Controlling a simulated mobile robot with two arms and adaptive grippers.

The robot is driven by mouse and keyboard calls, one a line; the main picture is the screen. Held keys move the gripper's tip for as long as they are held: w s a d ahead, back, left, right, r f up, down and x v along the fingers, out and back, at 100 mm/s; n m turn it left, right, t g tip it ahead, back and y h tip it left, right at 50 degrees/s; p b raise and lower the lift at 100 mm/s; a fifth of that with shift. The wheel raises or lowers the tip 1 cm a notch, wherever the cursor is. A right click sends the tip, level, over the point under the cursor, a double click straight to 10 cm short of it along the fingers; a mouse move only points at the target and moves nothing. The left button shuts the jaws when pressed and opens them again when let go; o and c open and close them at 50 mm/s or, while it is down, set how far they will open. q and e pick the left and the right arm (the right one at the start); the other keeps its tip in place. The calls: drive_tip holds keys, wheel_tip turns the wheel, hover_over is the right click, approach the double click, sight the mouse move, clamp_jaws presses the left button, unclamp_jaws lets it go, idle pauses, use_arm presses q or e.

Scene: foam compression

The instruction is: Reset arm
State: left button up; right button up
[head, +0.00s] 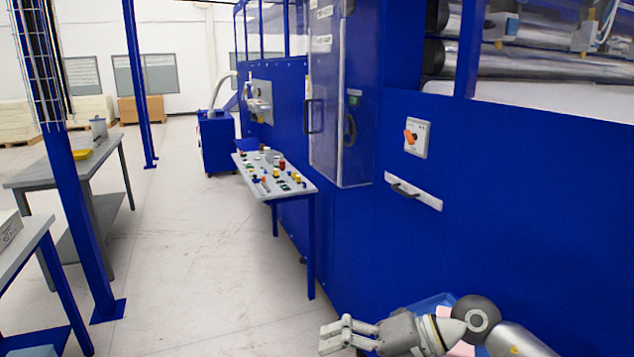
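My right arm comes in from the bottom right corner. Its gripper (334,335) points left, low in the picture, beside the blue machine and above the floor. The fingers show from the side, and I cannot tell whether they are apart or closed. No object shows at the fingertips. My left gripper is not in view.
The blue machine (540,200) fills the right side, with an orange-handled switch (411,137) and a door handle. A control panel (290,188) juts out from it. Behind my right arm is a blue container (432,302). Tables stand left; the middle floor (190,240) is clear.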

drive_tip(key=s+a+r+m+t+y, duration=0.1)
drive_tip(key=a+r+m+t+y, duration=0.1)
drive_tip(key=a+r+y, duration=0.35)
drive_tip(key=w+d+r+m+t, duration=0.35)
drive_tip(key=r+m+t, duration=0.25)
drive_tip(key=m+t, duration=0.45)
drive_tip(key=s+d+f+m+t+h, duration=0.1)
drive_tip(key=d+f+m+t+h, duration=0.2)
drive_tip(key=d+f+m+h, duration=1.35)
drive_tip(key=s+d+f+m+g+h, duration=0.1)
drive_tip(key=s+f+m+g, duration=0.1)
drive_tip(key=s+f+g, duration=0.75)
drive_tip(key=s+d+f+m+g, duration=0.1)
drive_tip(key=s+f+m+g, duration=0.15)
drive_tip(key=s+f, duration=0.85)
drive_tip(key=s+f+g, duration=0.1)
drive_tip(key=s+f, duration=0.2)
drive_tip(key=f, duration=0.8)
drive_tip(key=s+f+g, duration=0.1)
drive_tip(key=s+f, duration=0.2)
drive_tip(key=f, duration=0.8)
drive_tip(key=s+d+f+g, duration=0.1)
drive_tip(key=s+d+f, duration=0.1)
drive_tip(key=s+f, duration=1.4)
drive_tip(key=shift+d+n, duration=0.25)
drive_tip(key=shift+n, duration=0.2)
